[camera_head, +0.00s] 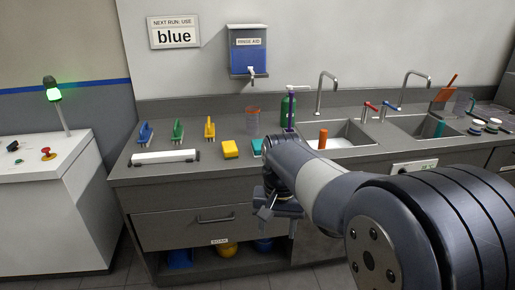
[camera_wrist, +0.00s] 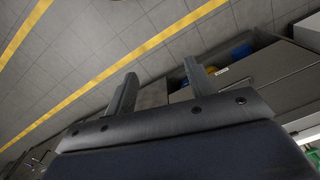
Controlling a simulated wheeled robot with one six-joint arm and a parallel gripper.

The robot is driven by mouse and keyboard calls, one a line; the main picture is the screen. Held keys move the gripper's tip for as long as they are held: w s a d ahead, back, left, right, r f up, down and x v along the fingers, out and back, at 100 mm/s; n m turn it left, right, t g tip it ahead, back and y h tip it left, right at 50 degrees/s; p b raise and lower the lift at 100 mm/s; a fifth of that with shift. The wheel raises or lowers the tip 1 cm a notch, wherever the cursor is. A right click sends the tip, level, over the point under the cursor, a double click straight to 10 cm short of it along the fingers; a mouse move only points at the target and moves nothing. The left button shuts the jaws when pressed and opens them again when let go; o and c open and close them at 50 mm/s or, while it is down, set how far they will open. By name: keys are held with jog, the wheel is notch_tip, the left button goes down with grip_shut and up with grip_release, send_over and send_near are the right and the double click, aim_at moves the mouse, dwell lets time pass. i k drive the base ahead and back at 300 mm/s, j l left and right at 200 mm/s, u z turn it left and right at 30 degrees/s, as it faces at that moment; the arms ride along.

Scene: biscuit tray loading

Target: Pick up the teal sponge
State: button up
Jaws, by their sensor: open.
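The teal sponge (camera_head: 257,146) lies on the grey counter, right of a yellow sponge. My arm's wrist hides part of its right side. My gripper (camera_head: 262,213) hangs in front of the drawer fronts, below the counter edge and apart from the sponge. In the wrist view my gripper (camera_wrist: 160,82) has its two fingers spread with nothing between them, over the floor and cabinet. The teal sponge does not show in the wrist view.
Sinks with taps lie to the right. A white console (camera_head: 60,215) stands left. A sign reads "blue" (camera_head: 173,36).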

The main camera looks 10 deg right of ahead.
aim_at(256, 144)
jog(key=i+l+u, duration=0.25)
jog(key=i+l, duration=0.4)
jog(key=i, duration=0.3)
jog(key=i+l+u, duration=0.3)
jog(key=i+l, duration=0.55)
